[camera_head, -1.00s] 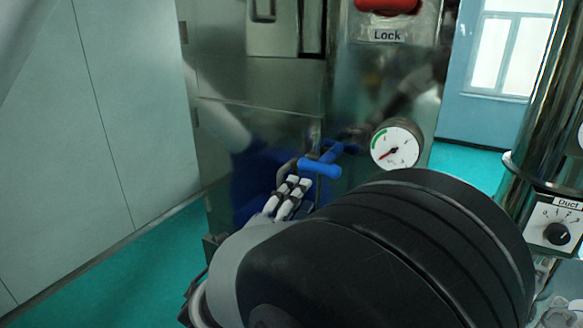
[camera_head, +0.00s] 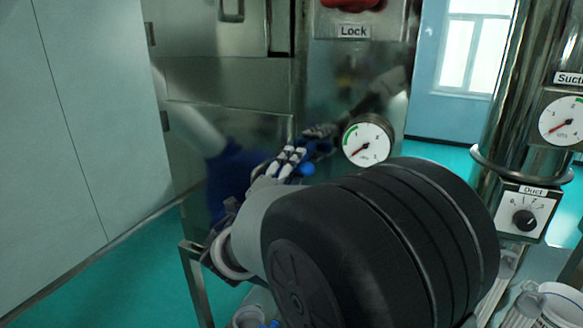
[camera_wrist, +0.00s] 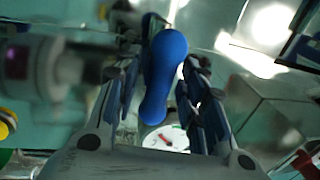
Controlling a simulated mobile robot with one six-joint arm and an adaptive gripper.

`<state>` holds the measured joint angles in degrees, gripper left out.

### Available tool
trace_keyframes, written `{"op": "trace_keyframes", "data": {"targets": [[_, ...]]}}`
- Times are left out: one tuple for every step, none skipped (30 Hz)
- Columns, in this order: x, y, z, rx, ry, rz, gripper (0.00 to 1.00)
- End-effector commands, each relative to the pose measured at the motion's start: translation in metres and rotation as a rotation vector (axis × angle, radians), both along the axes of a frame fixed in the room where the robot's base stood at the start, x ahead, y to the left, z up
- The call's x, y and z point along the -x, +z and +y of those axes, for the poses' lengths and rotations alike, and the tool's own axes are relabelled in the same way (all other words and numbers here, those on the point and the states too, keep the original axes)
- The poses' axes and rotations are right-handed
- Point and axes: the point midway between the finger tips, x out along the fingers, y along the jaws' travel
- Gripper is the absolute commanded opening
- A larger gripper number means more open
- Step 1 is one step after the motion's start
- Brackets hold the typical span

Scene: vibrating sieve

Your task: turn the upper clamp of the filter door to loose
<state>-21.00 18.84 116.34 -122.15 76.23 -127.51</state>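The upper clamp of the filter door shows as a blue handle (camera_wrist: 164,70) in the wrist view, lying lengthwise between the two fingers of my gripper (camera_wrist: 163,88). The fingers stand apart, one on each side of the handle. A narrow gap shows beside its lower part, and I cannot tell whether either pad touches it. In the head view my gripper (camera_head: 290,160) covers most of the clamp, and only a blue end (camera_head: 307,169) shows beside the fingers. The steel filter door (camera_head: 230,125) is behind, with its lower part hidden by my arm.
A round gauge (camera_head: 368,140) is close to the right of the clamp, below a red knob marked Lock (camera_head: 352,31). A Duct dial panel (camera_head: 525,213) and a steel column stand at the right. Green floor (camera_head: 150,280) is open at the lower left.

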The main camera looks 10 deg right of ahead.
Motion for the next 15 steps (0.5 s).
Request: {"op": "trace_keyframes", "data": {"targets": [[0.0001,-0.0001,0.0001,0.0,0.0,0.0,0.33],[0.0001,-0.0001,0.0001,0.0,0.0,0.0,0.31],[0.0001,-0.0001,0.0001,0.0,0.0,0.0,0.28],[0.0001,-0.0002,0.0001,0.0,0.0,0.0,0.26],[0.0002,-0.0003,0.0001,0.0,0.0,0.0,0.24],[0.0002,-0.0002,0.0002,0.0,0.0,0.0,0.21],[0.0002,-0.0003,0.0001,0.0,0.0,0.0,0.19],[0.0002,-0.0003,0.0001,0.0,0.0,0.0,0.17],[0.0002,-0.0003,0.0001,0.0,0.0,0.0,0.15],[0.0002,-0.0003,0.0001,0.0,0.0,0.0,0.13],[0.0002,-0.0003,0.0001,0.0,0.0,0.0,0.11],[0.0003,-0.0003,0.0002,0.0,0.0,0.0,0.08],[0.0003,-0.0003,0.0002,0.0,0.0,0.0,0.06],[0.0003,-0.0003,0.0002,0.0,0.0,0.0,0.04],[0.0003,-0.0003,0.0002,0.0,0.0,0.0,0.01]]}}
